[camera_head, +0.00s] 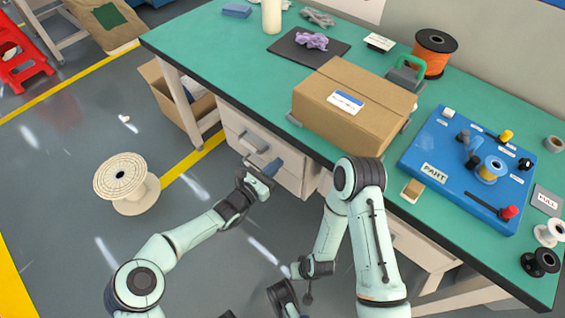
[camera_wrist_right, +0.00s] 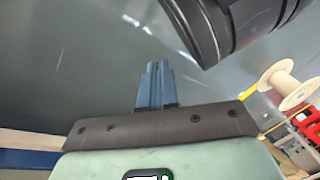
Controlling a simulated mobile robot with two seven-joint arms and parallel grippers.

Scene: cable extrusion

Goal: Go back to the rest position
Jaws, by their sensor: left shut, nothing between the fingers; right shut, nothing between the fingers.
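My left arm comes in from the lower left in the head view. Its gripper (camera_head: 272,167) is shut and empty, in front of the drawers below the green table (camera_head: 232,70). My right arm is folded at the lower middle, in front of the table's front edge, and its gripper is not clear in the head view. In the right wrist view my right gripper (camera_wrist_right: 157,68) is shut with its blue fingers together and nothing between them. It points over the grey floor.
A cardboard box (camera_head: 345,110) sits on the table near the front edge. A blue board (camera_head: 450,150) with knobs and a spool lies to its right. A large cream spool (camera_head: 127,180) stands on the floor at left. Open floor lies around it.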

